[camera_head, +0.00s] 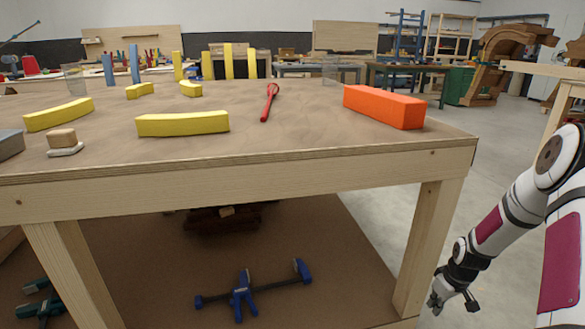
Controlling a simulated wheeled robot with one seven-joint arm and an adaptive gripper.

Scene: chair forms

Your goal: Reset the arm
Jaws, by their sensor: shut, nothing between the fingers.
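My gripper (453,303) hangs low at the bottom right, beside the front right leg of the wooden table and below its top. It is shut and holds nothing. My white arm with dark red panels comes down to it from the right edge of the view. The gripper is apart from the table and from every object on it.
The wooden table (300,165) bears an orange block (384,107), a red tool (269,103), several yellow curved pieces (182,124) and a sanding block (62,140). A blue clamp (243,296) lies below. Open grey floor (440,190) lies right of the table.

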